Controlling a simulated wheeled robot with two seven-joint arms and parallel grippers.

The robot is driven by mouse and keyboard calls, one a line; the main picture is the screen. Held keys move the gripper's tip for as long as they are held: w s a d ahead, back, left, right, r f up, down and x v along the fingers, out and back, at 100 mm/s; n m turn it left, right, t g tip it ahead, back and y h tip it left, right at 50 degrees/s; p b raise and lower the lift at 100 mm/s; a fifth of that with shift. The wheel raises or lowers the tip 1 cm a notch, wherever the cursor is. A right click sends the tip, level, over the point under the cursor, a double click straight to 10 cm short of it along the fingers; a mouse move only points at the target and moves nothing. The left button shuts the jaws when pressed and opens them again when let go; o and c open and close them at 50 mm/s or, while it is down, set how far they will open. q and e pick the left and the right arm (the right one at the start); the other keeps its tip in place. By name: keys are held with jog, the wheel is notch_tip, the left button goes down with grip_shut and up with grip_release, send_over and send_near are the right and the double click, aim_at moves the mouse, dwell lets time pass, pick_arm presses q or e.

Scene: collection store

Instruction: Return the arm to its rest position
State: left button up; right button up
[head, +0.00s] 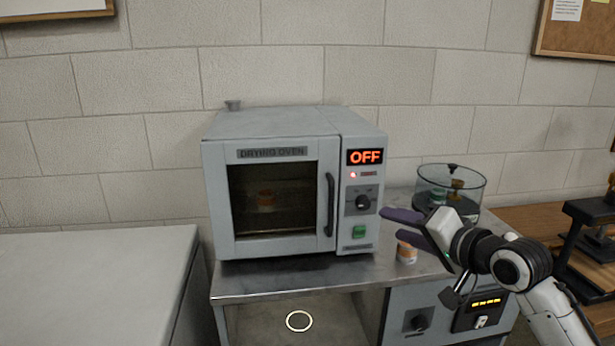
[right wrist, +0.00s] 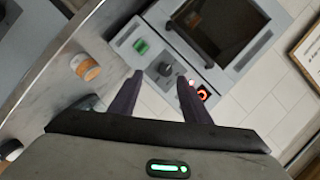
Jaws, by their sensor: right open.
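My right arm (head: 509,262) comes in from the lower right in the head view. Its gripper (head: 385,226) is raised at the right of the drying oven (head: 272,246), with its fingers toward the control panel. In the right wrist view my right gripper (right wrist: 156,88) is open, with nothing between its dark fingers. The oven's knob (head: 362,202) and green switch (head: 359,231) show past the fingertips; whether the fingers touch the oven I cannot tell. The oven door is closed and its display (head: 364,157) reads OFF. My left gripper is not in view.
An orange and white jar (head: 407,252) stands on the metal bench (head: 290,280), just behind and below the gripper. A glass desiccator (head: 450,184) stands behind my arm. A jar shows dimly inside the oven. A black stand (head: 590,225) is at far right. A grey surface (head: 90,275) lies left.

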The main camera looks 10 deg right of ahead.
jog(key=s+a+f+n+g, duration=0.1)
jog(key=s+f, duration=0.3)
jog(key=f, duration=0.5)
jog(key=s+a+f+n+g+h, duration=0.1)
jog(key=s+a+f+n, duration=0.1)
jog(key=s+f, duration=0.5)
jog(key=s+a+f+n+g, duration=0.1)
jog(key=s+f, duration=0.1)
jog(key=f, duration=0.9)
jog(key=s+a+f+n+g, duration=0.1)
jog(key=s+a+f+n, duration=0.1)
jog(key=s+f, duration=0.5)
jog(key=s+a+f+n+g+h, duration=0.1)
jog(key=s+f, duration=0.5)
jog(key=s, duration=0.8)
jog(key=a+n, duration=0.1)
jog(key=n, duration=0.1)
jog(key=shift+s+f+n, duration=0.3)
jog(key=shift+s+f, duration=0.05)
